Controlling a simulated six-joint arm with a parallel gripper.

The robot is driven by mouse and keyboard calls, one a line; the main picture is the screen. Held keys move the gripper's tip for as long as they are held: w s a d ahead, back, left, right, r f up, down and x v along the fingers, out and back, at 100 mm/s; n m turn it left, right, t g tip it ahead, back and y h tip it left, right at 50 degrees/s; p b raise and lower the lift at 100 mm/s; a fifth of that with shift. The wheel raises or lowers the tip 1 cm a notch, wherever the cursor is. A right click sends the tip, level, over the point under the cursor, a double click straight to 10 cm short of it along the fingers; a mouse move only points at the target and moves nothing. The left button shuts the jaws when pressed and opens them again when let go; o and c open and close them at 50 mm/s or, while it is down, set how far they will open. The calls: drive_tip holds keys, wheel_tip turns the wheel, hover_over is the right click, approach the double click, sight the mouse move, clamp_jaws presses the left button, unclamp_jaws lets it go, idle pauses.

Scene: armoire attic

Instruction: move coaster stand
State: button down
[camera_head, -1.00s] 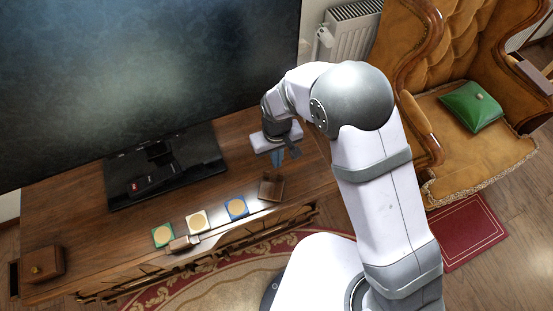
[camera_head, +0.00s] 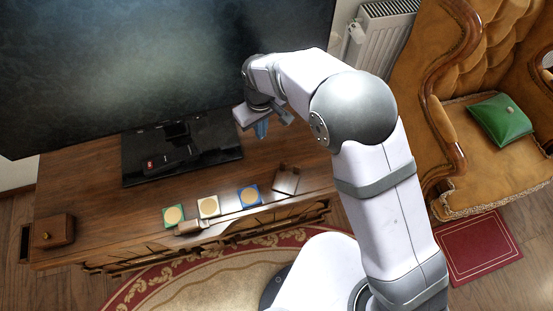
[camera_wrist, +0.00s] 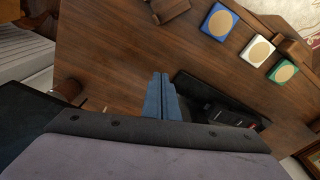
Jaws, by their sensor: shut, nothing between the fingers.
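The coaster stand, a small dark brown wooden holder (camera_head: 286,180), sits on the wooden TV cabinet top near its front edge, right of the coasters. It also shows at the top edge of the wrist view (camera_wrist: 168,9), partly cut off. Beside it lie a blue-edged coaster (camera_head: 249,196), a white one (camera_head: 209,207) and a green one (camera_head: 173,215), in a row. My gripper (camera_head: 261,132) has blue fingers pressed together with nothing between them. It is above the cabinet, behind and left of the stand, apart from it.
A large TV (camera_head: 170,60) on a black base (camera_head: 215,160) stands behind the row, with a remote on the base. A wooden box (camera_head: 53,232) sits at the cabinet's left end. A wooden-handled item (camera_head: 193,227) lies by the front edge. An armchair (camera_head: 480,180) stands right.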

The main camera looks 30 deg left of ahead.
sight(286, 178)
drive_tip(key=d+n, duration=0.1)
drive_tip(key=s+r+n, duration=0.1)
drive_tip(key=n, duration=0.1)
drive_tip(key=shift+d+g+h, duration=0.3)
drive_tip(key=shift+d+h, duration=0.05)
drive_tip(key=shift+h, duration=0.05)
drive_tip(key=shift+f, duration=0.15)
wheel_tip(286, 178, down, 10)
drive_tip(key=shift+r+p, duration=0.15)
drive_tip(key=shift+p, duration=0.55)
drive_tip(key=d+p, duration=0.1)
drive_tip(key=d, duration=0.1)
drive_tip(key=shift+s+d, duration=0.15)
drive_tip(key=shift+d, duration=0.2)
drive_tip(key=shift+s+d, duration=0.1)
drive_tip(key=shift+d, duration=0.55)
drive_tip(key=shift+s+d+p, duration=0.15)
drive_tip(key=shift+d+p, duration=0.3)
drive_tip(key=shift+d, duration=0.35)
